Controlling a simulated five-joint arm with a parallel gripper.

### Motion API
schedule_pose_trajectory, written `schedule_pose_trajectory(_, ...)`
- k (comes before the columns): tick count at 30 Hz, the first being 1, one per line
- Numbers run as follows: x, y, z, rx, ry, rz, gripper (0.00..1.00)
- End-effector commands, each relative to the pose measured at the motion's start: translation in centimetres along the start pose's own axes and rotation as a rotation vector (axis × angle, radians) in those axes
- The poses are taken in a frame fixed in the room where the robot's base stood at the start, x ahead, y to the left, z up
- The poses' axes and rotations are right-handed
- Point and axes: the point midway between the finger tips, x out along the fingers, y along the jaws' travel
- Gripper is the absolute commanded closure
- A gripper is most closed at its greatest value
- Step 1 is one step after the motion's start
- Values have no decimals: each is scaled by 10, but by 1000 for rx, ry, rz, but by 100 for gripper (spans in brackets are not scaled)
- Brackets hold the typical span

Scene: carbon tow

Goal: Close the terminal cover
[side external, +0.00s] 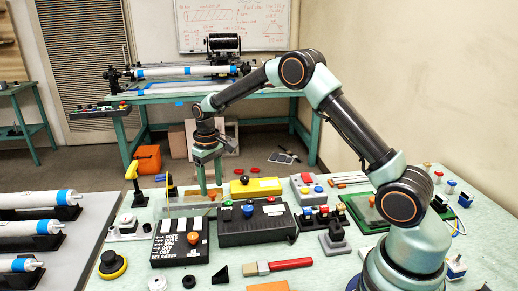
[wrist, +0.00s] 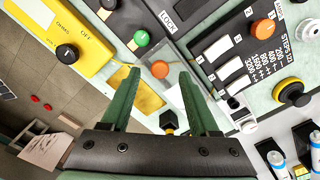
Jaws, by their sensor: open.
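What looks like the terminal cover is a clear, pale panel (wrist: 177,95) with an orange knob (wrist: 160,69), in the wrist view. A yellow patch (wrist: 150,98) shows beside it. In the side view the clear panel (side external: 185,196) is faint, behind the black boxes, and I cannot tell its exact angle. My gripper (side external: 212,190) points down at its right part, from above. In the wrist view my gripper (wrist: 158,75) is open, its two green fingers on either side of the orange knob. Nothing is held. Whether the fingers touch the panel is unclear.
A black box with white switches (side external: 180,246) and a black LOCK box (side external: 252,231) stand in front. A yellow switch box (side external: 258,189) is close to the right of my gripper. A yellow-handled lever (side external: 133,172) stands to the left. The bench is crowded.

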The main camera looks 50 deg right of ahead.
Motion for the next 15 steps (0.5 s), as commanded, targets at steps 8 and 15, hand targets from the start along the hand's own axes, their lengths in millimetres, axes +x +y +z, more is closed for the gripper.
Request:
schedule_pose_trajectory(8, 20, 0, 0, 0, 0, 0, 38)
schedule_pose_trajectory(15, 21, 0, 0, 0, 1, 0, 38)
